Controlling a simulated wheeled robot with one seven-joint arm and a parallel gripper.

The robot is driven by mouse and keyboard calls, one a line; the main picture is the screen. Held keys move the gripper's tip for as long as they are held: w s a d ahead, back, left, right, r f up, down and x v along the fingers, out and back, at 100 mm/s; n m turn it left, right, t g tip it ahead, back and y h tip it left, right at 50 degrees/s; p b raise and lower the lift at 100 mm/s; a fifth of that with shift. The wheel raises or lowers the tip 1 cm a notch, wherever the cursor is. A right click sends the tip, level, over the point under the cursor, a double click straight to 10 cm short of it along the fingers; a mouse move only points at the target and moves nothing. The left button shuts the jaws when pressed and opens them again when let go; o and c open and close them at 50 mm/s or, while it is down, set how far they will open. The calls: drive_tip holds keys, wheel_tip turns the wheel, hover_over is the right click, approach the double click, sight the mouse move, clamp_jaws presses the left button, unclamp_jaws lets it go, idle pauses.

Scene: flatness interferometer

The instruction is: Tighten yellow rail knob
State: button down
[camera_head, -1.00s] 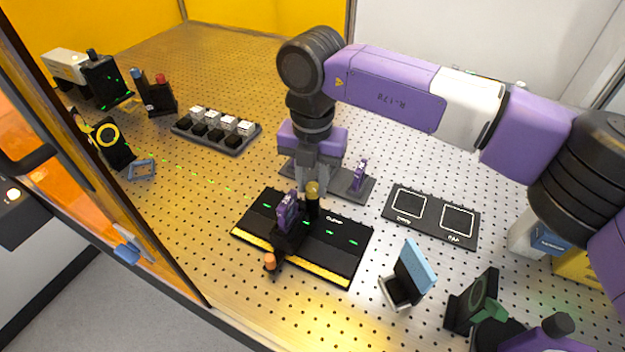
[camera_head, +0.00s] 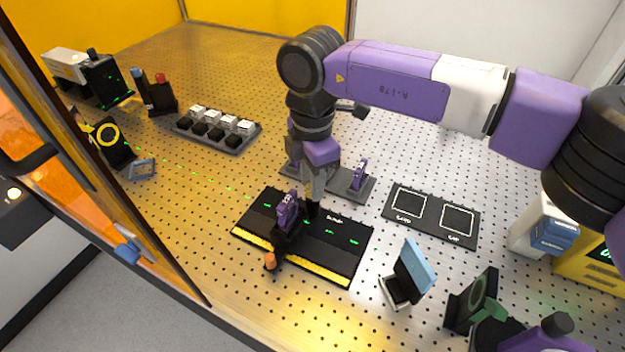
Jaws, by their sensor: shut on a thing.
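My gripper (camera_head: 314,203) points down over the black rail plate (camera_head: 340,262), just right of a purple upright mount (camera_head: 287,213) on a black carriage. Its fingers are shut around the top of the black post (camera_head: 312,214) there. The yellow knob on that post is hidden by the fingers now; a second ago its yellow-gold top showed at this spot. An orange knob (camera_head: 270,261) sits at the carriage's front end, apart from my gripper. A yellow strip (camera_head: 318,273) runs along the plate's front edge.
A grey rack with another purple mount (camera_head: 359,174) stands close behind my gripper. A black tray with two outlined squares (camera_head: 432,216) lies right. A tilted blue-faced plate (camera_head: 415,267) stands front right. A block of black-and-white cubes (camera_head: 215,130) is back left. Perforated table lies between.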

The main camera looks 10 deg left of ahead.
drive_tip(key=shift+w+m, duration=0.1)
drive_tip(key=shift+m, duration=0.5)
drive_tip(key=c, duration=1.1)
unclamp_jaws()
drive_tip(key=shift+r+b, duration=0.8)
drive_tip(key=shift+r, duration=3.15)
